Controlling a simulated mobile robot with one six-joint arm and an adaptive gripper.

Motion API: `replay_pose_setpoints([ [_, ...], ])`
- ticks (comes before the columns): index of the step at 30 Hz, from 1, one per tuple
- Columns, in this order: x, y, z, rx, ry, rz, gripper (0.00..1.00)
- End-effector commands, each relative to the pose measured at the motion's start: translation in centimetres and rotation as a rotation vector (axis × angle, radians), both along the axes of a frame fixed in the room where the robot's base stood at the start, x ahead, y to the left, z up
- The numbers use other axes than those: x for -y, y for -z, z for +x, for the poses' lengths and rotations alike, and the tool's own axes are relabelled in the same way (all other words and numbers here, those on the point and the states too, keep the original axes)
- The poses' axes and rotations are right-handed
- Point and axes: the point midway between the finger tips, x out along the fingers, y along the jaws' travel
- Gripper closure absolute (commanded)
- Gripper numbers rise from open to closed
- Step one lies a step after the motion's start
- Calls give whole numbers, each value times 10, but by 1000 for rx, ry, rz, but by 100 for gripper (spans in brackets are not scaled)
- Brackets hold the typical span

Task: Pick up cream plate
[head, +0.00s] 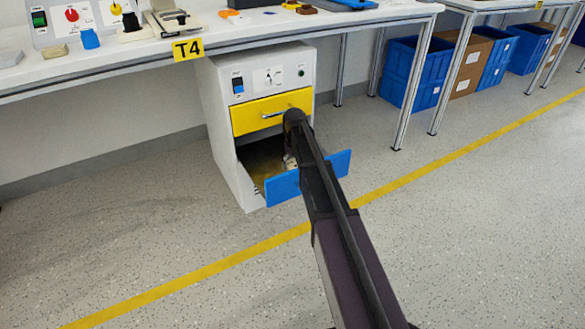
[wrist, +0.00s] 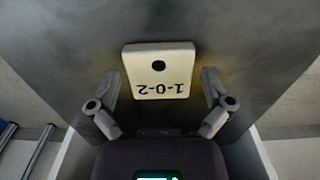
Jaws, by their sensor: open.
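The cream plate (wrist: 158,85) shows in the wrist view, a small rounded tile with a black dot and the marking "1-0-2" upside down. It lies on a dark grey surface inside the cabinet's lower part. My gripper (wrist: 159,76) is open, with one finger on each side of the plate and visible gaps between. How far the fingertips stand from the surface is hard to tell. In the head view my arm covers much of the lower opening, and the plate is hidden there.
The white cabinet (head: 222,130) has a shut yellow drawer (head: 262,112) above the opening and a blue lower front (head: 283,188) standing out. The bench (head: 120,62) overhangs it. Pale side walls flank my gripper closely in the wrist view. Floor in front is free.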

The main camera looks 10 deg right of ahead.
Motion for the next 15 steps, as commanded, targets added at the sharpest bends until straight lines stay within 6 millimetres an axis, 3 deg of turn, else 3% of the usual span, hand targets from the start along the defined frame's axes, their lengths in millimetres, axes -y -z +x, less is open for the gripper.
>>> replay_pose_setpoints([
  [13,0,0,0,0,0,0,0],
  [15,0,0,0,0,0,0,21],
])
